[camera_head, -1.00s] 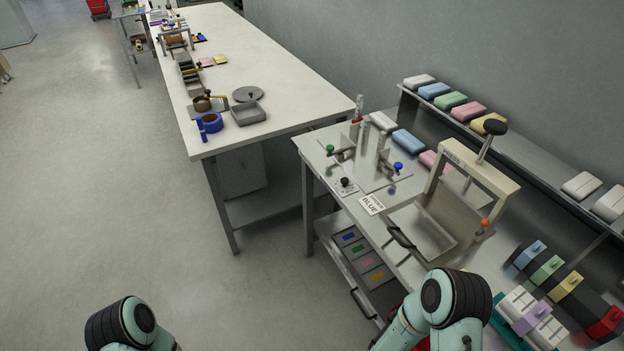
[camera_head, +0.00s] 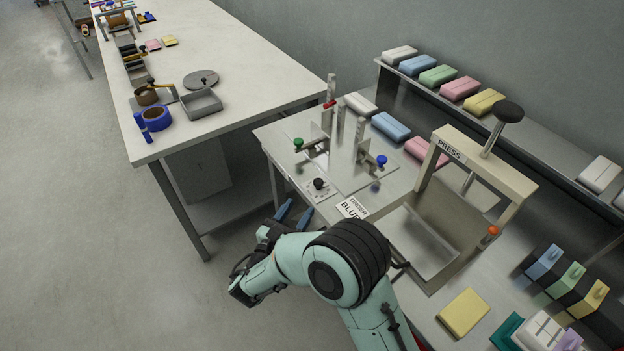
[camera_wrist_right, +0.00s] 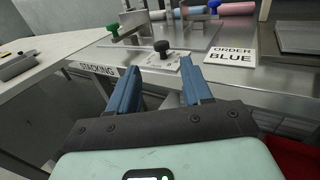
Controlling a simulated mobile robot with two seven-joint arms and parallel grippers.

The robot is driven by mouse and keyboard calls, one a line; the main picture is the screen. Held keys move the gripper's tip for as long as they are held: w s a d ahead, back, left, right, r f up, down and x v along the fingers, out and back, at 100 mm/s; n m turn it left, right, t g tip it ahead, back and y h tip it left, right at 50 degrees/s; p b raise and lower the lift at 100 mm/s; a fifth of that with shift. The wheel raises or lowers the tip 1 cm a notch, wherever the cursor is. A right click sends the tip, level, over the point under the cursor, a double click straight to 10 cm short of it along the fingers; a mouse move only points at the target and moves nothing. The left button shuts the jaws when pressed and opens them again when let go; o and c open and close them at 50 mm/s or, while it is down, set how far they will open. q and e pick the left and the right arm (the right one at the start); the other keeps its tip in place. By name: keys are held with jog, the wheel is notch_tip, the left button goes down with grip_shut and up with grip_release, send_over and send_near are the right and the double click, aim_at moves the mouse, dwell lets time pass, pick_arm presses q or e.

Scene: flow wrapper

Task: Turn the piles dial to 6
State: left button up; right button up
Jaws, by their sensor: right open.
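The piles dial is a black knob (camera_head: 319,183) on a small light plate with marks around it, at the front edge of the metal table. It also shows in the right wrist view as a black knob (camera_wrist_right: 161,47) on its plate (camera_wrist_right: 158,62). The knob's setting is too small to read. My right gripper (camera_head: 294,214) is open and empty, with blue fingers just in front of the table edge, short of the dial. In the right wrist view the open fingers (camera_wrist_right: 162,84) point toward the dial, which lies beyond and between them. My left gripper is not in view.
An "ORDER BLUE" card (camera_head: 352,208) lies right of the dial. Behind it stands a fixture with a green knob (camera_head: 298,144) and a blue knob (camera_head: 382,160). The press frame (camera_head: 487,168) stands to the right. A yellow block (camera_head: 464,312) lies near the front.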

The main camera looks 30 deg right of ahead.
aim_at(317, 183)
jog(key=x, duration=1.2)
jog(key=shift+s+f, duration=0.15)
jog(key=c, duration=0.9)
